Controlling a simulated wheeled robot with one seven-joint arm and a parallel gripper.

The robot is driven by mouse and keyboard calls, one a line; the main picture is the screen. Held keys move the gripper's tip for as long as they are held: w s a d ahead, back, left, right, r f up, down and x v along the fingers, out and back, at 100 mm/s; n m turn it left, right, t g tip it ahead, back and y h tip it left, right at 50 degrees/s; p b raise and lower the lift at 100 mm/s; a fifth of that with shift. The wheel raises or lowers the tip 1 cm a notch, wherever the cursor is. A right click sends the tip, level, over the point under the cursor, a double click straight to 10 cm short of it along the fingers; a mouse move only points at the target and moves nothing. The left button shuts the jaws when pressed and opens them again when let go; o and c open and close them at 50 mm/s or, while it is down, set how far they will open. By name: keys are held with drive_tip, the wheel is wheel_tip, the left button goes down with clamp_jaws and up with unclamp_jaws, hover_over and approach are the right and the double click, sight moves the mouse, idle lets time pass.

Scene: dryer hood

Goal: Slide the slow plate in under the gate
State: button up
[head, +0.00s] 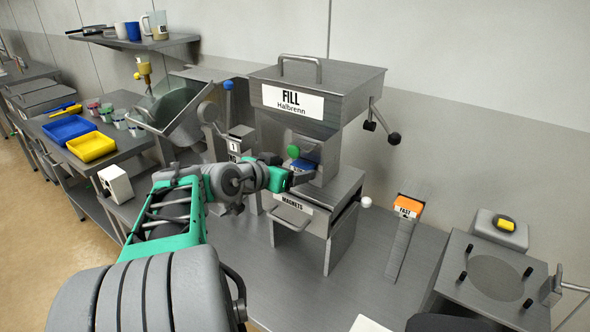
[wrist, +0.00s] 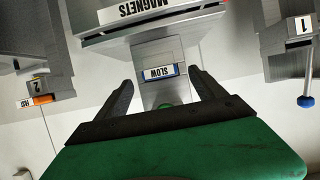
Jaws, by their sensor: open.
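The slow plate (head: 302,165) shows as a small blue piece at the machine's throat, below the FILL hopper (head: 318,92). In the wrist view, which is upside down, its blue-edged SLOW label (wrist: 161,72) faces me. A green round piece (head: 293,151) sits just above it. My gripper (head: 303,178) is in front of the throat. In the wrist view the open fingers (wrist: 163,88) stand to either side of the label's line, with no contact visible. I cannot tell how deep the plate sits, and I cannot make out the gate clearly.
The MAGNETS drawer housing (head: 292,204) is below the throat. An orange FAST plate (head: 407,206) rests on a narrow stand to the right. A blue-knobbed lever (head: 228,87) stands left of the hopper, a black-knobbed handle (head: 394,138) right. The bench between housing and stand is clear.

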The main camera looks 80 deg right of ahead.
drive_tip(key=v, duration=0.6)
drive_tip(key=shift+b, duration=0.35)
